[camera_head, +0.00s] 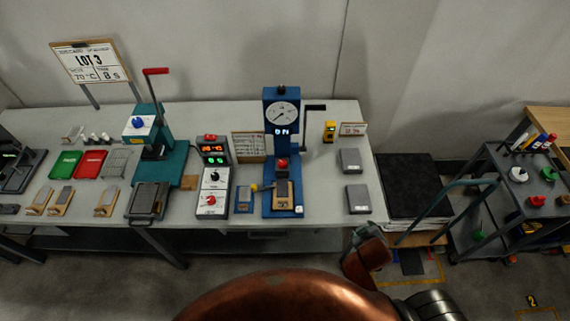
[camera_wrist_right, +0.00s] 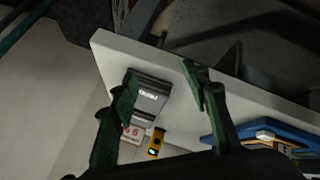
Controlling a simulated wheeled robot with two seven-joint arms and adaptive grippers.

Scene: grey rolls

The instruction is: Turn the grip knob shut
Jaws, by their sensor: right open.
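The blue tester (camera_head: 282,130) stands upright on the bench with a round dial, a lit display and a black lever at its right. A red knob (camera_head: 282,163) sits on its front, above a grey and tan block on its base. A small yellow knob (camera_head: 253,187) shows at the base's left side. I cannot tell which of these is the grip knob. The tester's blue base edge (camera_wrist_right: 265,128) shows at the right in the right wrist view. My right gripper (camera_wrist_right: 160,78) is open and empty, its green fingers apart over the bench's right end. My left gripper is not in view.
Grey blocks (camera_head: 349,161) and a small yellow device (camera_head: 329,131) lie right of the tester. A control box (camera_head: 212,178) and teal press (camera_head: 150,140) stand to its left. A dark trolley (camera_head: 510,195) is at the far right.

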